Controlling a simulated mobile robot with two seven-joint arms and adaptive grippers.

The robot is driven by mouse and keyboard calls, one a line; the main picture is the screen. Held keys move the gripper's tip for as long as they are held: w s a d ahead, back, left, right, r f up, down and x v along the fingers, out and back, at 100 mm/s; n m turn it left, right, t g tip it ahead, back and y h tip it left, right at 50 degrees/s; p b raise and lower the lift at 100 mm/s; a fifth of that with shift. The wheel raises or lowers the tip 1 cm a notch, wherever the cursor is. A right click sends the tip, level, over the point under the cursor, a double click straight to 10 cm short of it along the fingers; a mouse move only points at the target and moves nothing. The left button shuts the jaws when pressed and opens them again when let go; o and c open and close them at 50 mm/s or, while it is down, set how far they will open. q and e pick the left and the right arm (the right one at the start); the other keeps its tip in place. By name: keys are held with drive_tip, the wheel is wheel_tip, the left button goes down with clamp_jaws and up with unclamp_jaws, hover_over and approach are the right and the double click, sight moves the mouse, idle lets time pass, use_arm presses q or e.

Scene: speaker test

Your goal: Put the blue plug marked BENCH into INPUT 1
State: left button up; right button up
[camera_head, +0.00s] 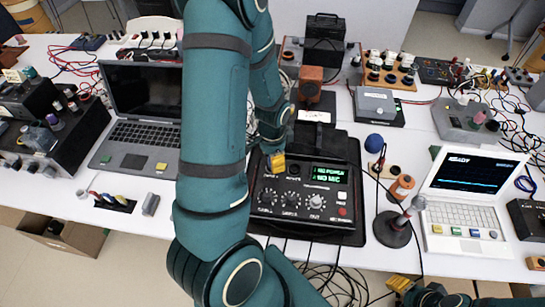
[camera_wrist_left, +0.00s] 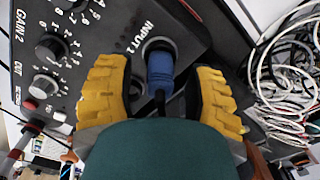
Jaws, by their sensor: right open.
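In the left wrist view a blue plug (camera_wrist_left: 160,72) stands in the round socket beside the label INPUT 1, with a dark cable leaving its near end. How deep it sits I cannot tell, and no BENCH marking shows. My left gripper (camera_wrist_left: 162,100) is open, its yellow fingers on either side of the plug with gaps. In the head view my left gripper (camera_head: 275,163) is over the back left of the black audio unit (camera_head: 265,222), and the plug is not visible there. My right gripper (camera_head: 400,284) is open at the lower right, partly cut off by the frame.
The unit's display (camera_head: 327,174) is lit green, its lower line reading NO MIC. A microphone on a round base (camera_head: 393,229) and a white laptop (camera_head: 465,225) stand to the right. A grey laptop (camera_head: 140,135) stands left. Loose cables (camera_wrist_left: 290,85) lie beside the unit.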

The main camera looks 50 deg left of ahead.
use_arm(q)
wheel_tip(320, 180, up, 12)
idle(0.6)
drive_tip(key=shift+s, duration=0.1)
